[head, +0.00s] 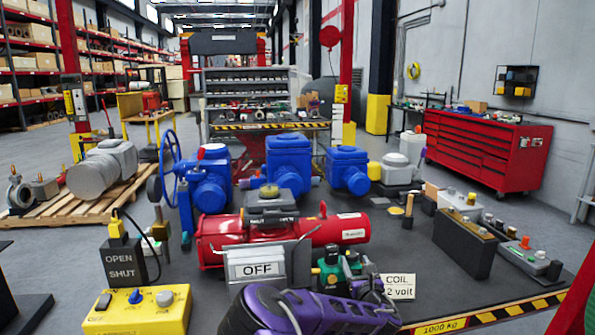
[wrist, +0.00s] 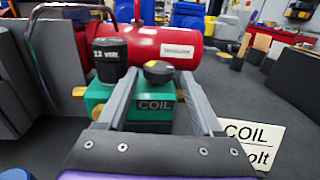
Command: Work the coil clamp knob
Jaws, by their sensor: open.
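In the wrist view a green block (wrist: 153,108) marked COIL carries a black cylinder (wrist: 110,58) with a voltage label at left. A short black knob with a yellow top (wrist: 158,69) stands on the block's right part. My gripper (wrist: 159,76) is open, with one grey finger on each side of the knob in the picture. I cannot tell whether the fingertips touch it. In the head view the green block (head: 328,276) shows behind my purple wrist, which hides part of it. A white card (wrist: 252,145) reading COIL stands to the right.
A red tank (wrist: 160,44) lies behind the block. A grey housing with an OFF plate (head: 258,268) stands left of it. A yellow button box (head: 138,310) is at the front left. Several blue actuators (head: 287,165) stand farther back.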

